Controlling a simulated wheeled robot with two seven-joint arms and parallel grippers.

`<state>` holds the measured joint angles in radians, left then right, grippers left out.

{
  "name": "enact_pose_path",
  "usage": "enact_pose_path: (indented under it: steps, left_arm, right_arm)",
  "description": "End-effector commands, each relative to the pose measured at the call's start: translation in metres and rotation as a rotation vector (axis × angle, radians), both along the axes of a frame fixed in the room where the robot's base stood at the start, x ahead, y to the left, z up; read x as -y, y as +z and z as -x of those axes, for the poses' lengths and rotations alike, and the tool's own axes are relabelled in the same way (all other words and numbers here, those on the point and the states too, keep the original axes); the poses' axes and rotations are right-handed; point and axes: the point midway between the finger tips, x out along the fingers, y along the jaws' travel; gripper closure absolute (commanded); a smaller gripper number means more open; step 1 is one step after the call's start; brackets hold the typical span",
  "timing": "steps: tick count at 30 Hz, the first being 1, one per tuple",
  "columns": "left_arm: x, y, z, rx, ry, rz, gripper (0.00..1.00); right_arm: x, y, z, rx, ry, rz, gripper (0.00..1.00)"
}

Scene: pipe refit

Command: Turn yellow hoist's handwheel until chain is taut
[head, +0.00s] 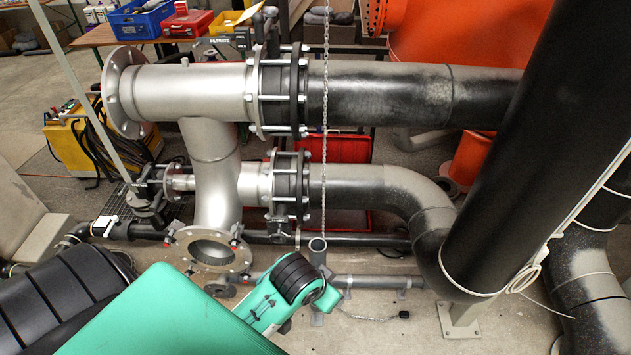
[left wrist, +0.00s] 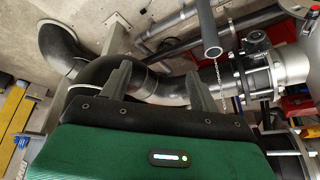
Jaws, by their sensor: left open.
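A thin metal chain (head: 325,110) hangs vertically in front of the flanged pipes in the head view. It also shows in the left wrist view (left wrist: 224,103), close to a grey tube end. I cannot make out the yellow hoist or its handwheel in either view. My left arm reaches in from the lower left of the head view, where its fingertips are hidden. In the left wrist view my left gripper (left wrist: 155,80) is open. Its two black fingers stand apart, with nothing visibly held and dark pipes behind them. My right gripper is out of view.
Silver and black flanged pipes (head: 375,95) fill the middle. A thick black pipe (head: 535,150) slants down the right side. An upright grey tube (head: 317,248) stands near my arm. A yellow machine with black cables (head: 70,145) is at the left. Some bare floor shows at the lower right.

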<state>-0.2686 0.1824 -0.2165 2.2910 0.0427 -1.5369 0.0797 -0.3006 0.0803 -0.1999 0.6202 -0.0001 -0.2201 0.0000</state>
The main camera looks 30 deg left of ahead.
Motion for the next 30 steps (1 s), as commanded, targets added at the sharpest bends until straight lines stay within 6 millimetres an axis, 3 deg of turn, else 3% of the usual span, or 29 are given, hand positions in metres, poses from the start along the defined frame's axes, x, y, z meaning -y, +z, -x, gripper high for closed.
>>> enact_pose_path:
  steps: [3,15,23,30]
  left_arm:
    - [0.007,0.040,-0.036,0.073,-0.018,-0.002,0.38]
    - [0.021,0.151,-0.144,0.274,-0.047,-0.046,0.38]
    - [0.021,0.232,-0.204,0.397,-0.033,-0.094,0.38]
    - [0.013,0.319,-0.247,0.512,0.007,-0.145,0.38]
  right_arm:
    - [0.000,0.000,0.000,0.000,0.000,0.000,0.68]
    - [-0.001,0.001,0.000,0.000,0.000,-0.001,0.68]
    - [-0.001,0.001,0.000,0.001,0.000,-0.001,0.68]
    - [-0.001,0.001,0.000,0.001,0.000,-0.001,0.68]
